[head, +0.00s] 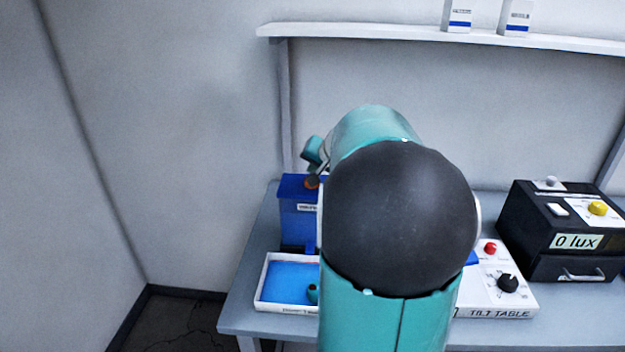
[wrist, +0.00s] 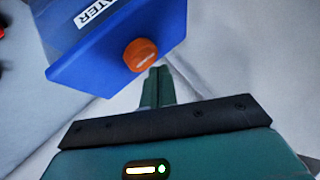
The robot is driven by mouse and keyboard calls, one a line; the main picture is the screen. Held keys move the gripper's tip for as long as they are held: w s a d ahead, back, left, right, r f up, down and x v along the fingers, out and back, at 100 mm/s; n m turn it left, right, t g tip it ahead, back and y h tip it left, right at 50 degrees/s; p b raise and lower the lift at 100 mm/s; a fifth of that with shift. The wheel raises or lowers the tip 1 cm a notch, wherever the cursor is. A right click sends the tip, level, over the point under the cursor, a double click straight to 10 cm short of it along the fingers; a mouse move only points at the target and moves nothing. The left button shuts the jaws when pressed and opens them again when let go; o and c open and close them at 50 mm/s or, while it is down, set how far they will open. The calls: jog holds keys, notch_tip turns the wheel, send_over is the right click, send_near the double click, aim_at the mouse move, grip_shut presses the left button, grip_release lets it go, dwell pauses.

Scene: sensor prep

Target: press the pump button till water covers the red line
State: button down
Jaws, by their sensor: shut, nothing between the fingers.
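The blue water tank (head: 298,215) stands on the table, partly hidden behind my arm in the head view. In the wrist view the tank (wrist: 115,45) carries a white label ending in "ATER". The round orange pump button (wrist: 140,55) is on the tank; it also shows in the head view (head: 311,182). My gripper (wrist: 157,72) is shut and empty, its fingertips just beside the button's lower right edge. I cannot tell whether they touch it. A white-rimmed tray (head: 263,285) with a blue inside lies in front of the tank. I see no red line.
A small teal object (head: 312,294) is in the tray, partly hidden by my arm. A tilt table (head: 500,296) with a red button and black knob is to the right. A black box (head: 530,240) reading "0 lux" stands beyond it. A shelf (head: 400,33) runs above.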

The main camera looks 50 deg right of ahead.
jog(key=shift+f, duration=0.4)
jog(key=shift+f, duration=0.75)
dwell(0.9)
jog(key=shift+r, duration=1.15)
jog(key=shift+r, duration=0.1)
jog(key=shift+r, duration=2.45)
